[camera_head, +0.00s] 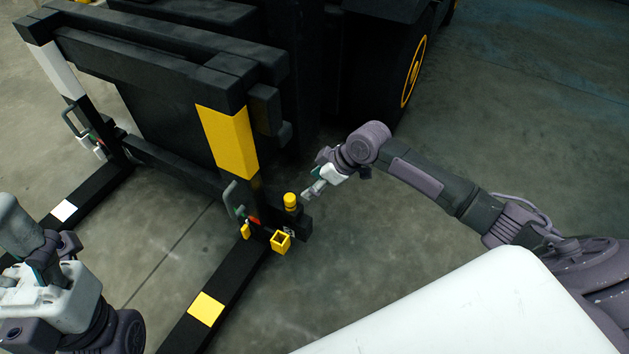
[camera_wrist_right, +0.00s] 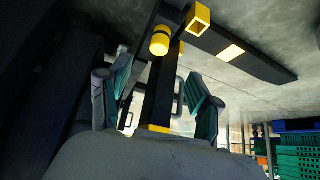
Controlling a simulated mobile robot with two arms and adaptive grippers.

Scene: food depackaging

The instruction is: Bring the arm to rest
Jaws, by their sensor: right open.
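My right arm reaches in from the right in the head view. Its gripper (camera_head: 314,188) is beside the near post of a black lifting machine, close to a yellow cylinder (camera_head: 291,201). In the right wrist view the gripper (camera_wrist_right: 158,80) has its two teal-padded fingers apart, with nothing held between them. The yellow cylinder (camera_wrist_right: 160,40) and a dark post (camera_wrist_right: 160,95) show beyond the fingers. My left gripper (camera_head: 42,262) is at the lower left of the head view, partly cut off by the frame; its finger opening is unclear.
The black machine (camera_head: 160,75) with its yellow block (camera_head: 228,140) fills the upper left. A square yellow socket (camera_head: 280,242) sits on its near leg (camera_head: 230,285). Open concrete floor (camera_head: 530,110) lies right. Green crates (camera_wrist_right: 295,160) stand far off in the wrist view.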

